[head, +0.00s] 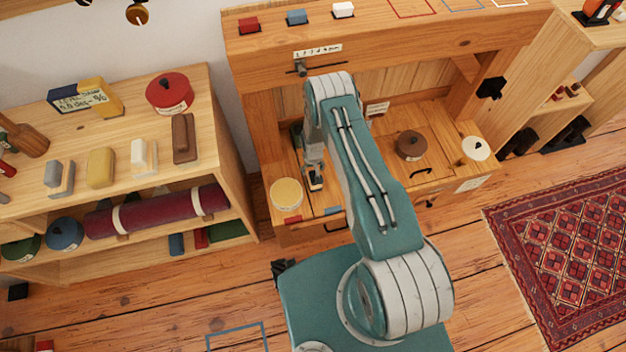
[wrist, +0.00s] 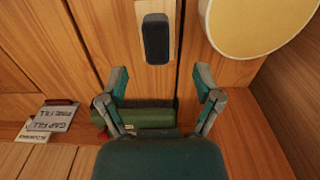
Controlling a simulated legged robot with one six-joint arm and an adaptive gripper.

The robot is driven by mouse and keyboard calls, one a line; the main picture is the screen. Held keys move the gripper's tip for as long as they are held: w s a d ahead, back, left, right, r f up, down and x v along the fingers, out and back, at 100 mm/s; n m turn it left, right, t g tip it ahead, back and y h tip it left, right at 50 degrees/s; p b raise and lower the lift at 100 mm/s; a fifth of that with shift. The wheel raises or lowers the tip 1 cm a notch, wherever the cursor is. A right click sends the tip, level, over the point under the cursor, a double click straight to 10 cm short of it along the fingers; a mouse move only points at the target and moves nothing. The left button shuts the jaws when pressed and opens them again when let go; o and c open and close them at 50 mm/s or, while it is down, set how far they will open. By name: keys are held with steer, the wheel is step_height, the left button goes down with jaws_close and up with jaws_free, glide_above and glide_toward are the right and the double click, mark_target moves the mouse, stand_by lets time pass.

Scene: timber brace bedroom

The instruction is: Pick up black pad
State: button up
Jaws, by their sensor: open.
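The black pad (wrist: 156,39) is a small dark block with rounded corners. It lies on a pale wood strip near the top of the wrist view. My gripper (wrist: 160,84) is open, its two fingers apart with nothing between them. The pad is beyond the fingertips in that view, roughly in line with the gap between them, and apart from them. In the head view, my gripper hangs over the left part of the wooden bench, and a small dark piece, likely the pad (head: 315,183), shows just below it, partly hidden.
A cream round lid (wrist: 255,22) lies close to the pad; the head view shows it too (head: 286,194). A green roll (wrist: 146,118) lies behind the fingers. Labelled cards (wrist: 50,117) lie at left. A brown round lid (head: 410,146) sits right of my arm.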

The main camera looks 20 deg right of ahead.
mark_target(313, 176)
steer(key=shift+d+f, duration=0.15)
steer(key=shift+f, duration=2.65)
jaws_close()
